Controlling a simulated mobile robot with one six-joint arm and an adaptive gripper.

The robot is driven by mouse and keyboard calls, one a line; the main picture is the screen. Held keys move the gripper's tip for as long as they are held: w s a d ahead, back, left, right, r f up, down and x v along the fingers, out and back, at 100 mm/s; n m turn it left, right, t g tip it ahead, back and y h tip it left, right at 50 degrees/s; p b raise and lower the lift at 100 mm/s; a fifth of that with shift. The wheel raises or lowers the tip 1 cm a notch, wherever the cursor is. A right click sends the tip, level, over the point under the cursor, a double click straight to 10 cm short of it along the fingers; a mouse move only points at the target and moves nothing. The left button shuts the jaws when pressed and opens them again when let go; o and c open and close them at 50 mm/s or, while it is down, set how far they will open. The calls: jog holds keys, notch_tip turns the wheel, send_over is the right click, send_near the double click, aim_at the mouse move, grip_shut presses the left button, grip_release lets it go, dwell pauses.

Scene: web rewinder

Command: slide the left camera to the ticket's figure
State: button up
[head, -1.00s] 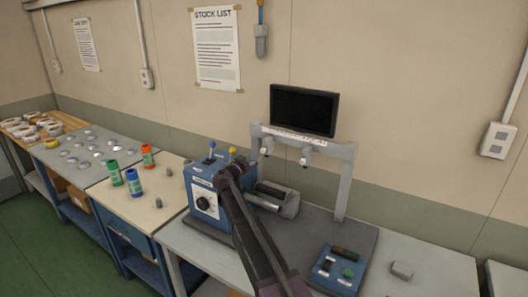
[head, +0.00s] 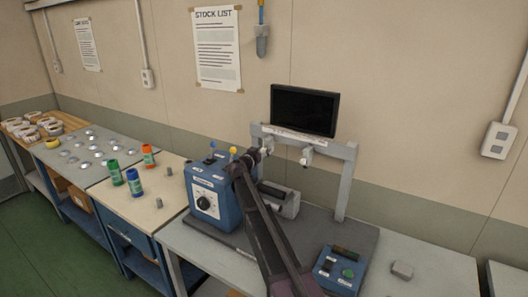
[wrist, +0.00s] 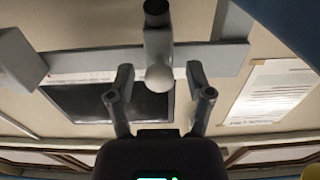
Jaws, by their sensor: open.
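The left camera (head: 267,143) hangs from the grey crossbar of the gantry, partly covered by my gripper (head: 257,155) in the head view. In the wrist view, the camera (wrist: 158,50) shows as a grey post with a pale round end. My gripper (wrist: 160,88) is open, with one finger on each side of that round end in the picture; I see no clear contact. The right camera (head: 307,155) hangs farther right on the bar. A pale scale strip (head: 297,135) runs along the bar, its marks too small to read. I cannot identify the ticket.
A dark monitor (head: 304,110) stands behind the bar. A blue box (head: 208,200) with a dial and levers stands left of my arm. A blue button panel (head: 338,270) and a grey block (head: 402,270) lie to the right. A stock list (head: 218,50) hangs on the wall.

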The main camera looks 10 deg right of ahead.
grip_shut()
jog(key=s+d, duration=0.3)
jog(key=d, duration=0.1)
jog(key=shift+s, duration=0.15)
grip_release()
jog(key=shift+a, duration=0.1)
jog(key=v, duration=1.2)
dwell(0.5)
